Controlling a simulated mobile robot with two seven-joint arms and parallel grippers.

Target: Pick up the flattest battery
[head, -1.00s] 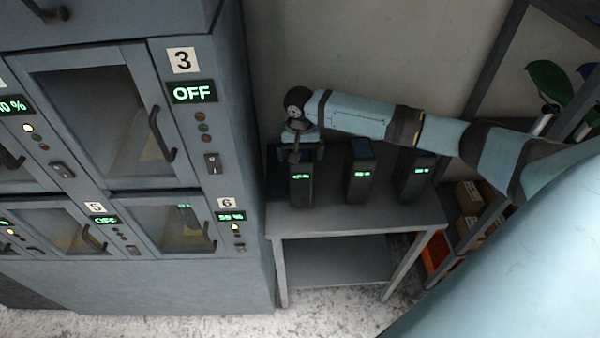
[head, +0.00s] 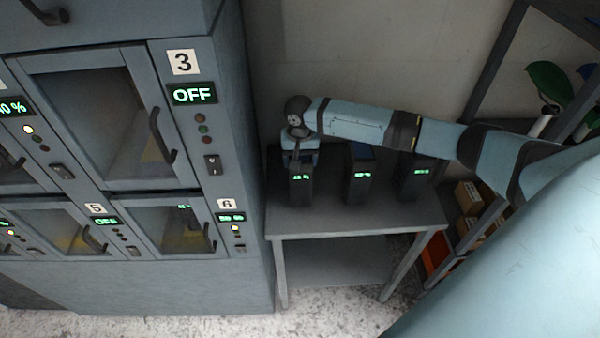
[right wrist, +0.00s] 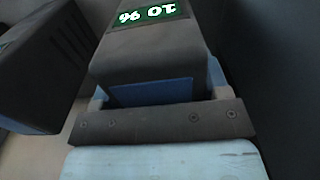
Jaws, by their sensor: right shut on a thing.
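Three dark upright batteries with green displays stand on a grey table (head: 340,218): the left battery (head: 301,188), the middle battery (head: 360,188) and the right battery (head: 418,187). The displays are too small to read surely in the head view. My right gripper (head: 301,160) is at the top of the left battery and shut on it. In the right wrist view its fingers (right wrist: 158,88) are on either side of this battery (right wrist: 145,48), whose upside-down display seems to read 10 %. The battery appears to be still standing on the table. My left gripper is not in view.
A charging cabinet (head: 235,150) with numbered doors stands close at the left of the table. A shelf (head: 470,235) with boxes is at the right. A neighbouring battery (right wrist: 45,70) is near in the right wrist view. The table's front strip is clear.

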